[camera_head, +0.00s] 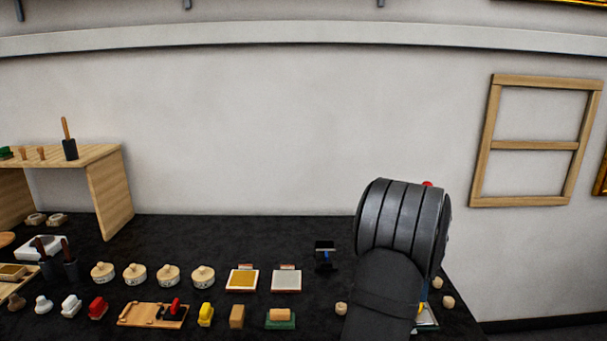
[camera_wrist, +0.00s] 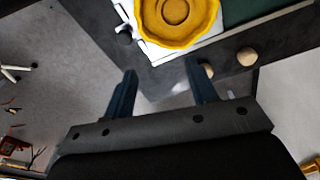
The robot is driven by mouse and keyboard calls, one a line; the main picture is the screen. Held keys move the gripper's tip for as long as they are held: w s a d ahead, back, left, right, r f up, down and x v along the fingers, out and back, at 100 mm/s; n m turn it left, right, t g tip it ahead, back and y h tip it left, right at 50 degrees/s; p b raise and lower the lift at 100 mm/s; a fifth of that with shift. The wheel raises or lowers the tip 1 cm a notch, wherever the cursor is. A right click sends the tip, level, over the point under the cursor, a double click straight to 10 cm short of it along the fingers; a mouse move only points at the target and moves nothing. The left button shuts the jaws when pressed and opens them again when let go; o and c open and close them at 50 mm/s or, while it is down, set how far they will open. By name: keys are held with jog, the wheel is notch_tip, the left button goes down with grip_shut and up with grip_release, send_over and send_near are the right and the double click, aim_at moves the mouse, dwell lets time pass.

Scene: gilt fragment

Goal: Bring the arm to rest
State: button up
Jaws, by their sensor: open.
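My gripper (camera_wrist: 162,92) shows in the wrist view with its two dark fingers spread apart and nothing between them. It points toward the edge of the dark table, with the pale floor showing beyond. In the head view my dark arm rises at the right of the table and hides the gripper. A yellow round piece with a scalloped rim (camera_wrist: 178,40) lies on a white sheet ahead of the fingers, apart from them. In the head view my arm hides most of that spot.
The black table (camera_head: 270,240) holds several lidded pots (camera_head: 168,274), a gold-filled tray (camera_head: 242,279), a yellow block (camera_head: 206,314) and a wooden shelf (camera_head: 110,190) at left. Small round knobs (camera_wrist: 246,57) sit near the table's edge. A wooden frame (camera_head: 532,145) hangs on the wall.

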jog(key=w+a+f, duration=0.1)
jog(key=w, duration=0.1)
jog(key=w+a+f, duration=0.1)
jog(key=f, duration=0.1)
jog(key=shift+w+a, duration=0.2)
jog(key=shift+w, duration=0.15)
jog(key=shift+f, duration=0.9)
jog(key=shift+w+f, duration=0.1)
jog(key=shift+f, duration=0.45)
jog(key=shift+r, duration=0.15)
jog(key=shift+r, duration=0.25)
notch_tip(320, 180, up, 3)
jog(key=shift+f, duration=0.2)
jog(key=s+d+r, duration=0.2)
jog(key=s+r, duration=0.4)
jog(key=s, duration=0.2)
jog(key=shift+s+d, duration=0.2)
jog(key=shift+s, duration=0.15)
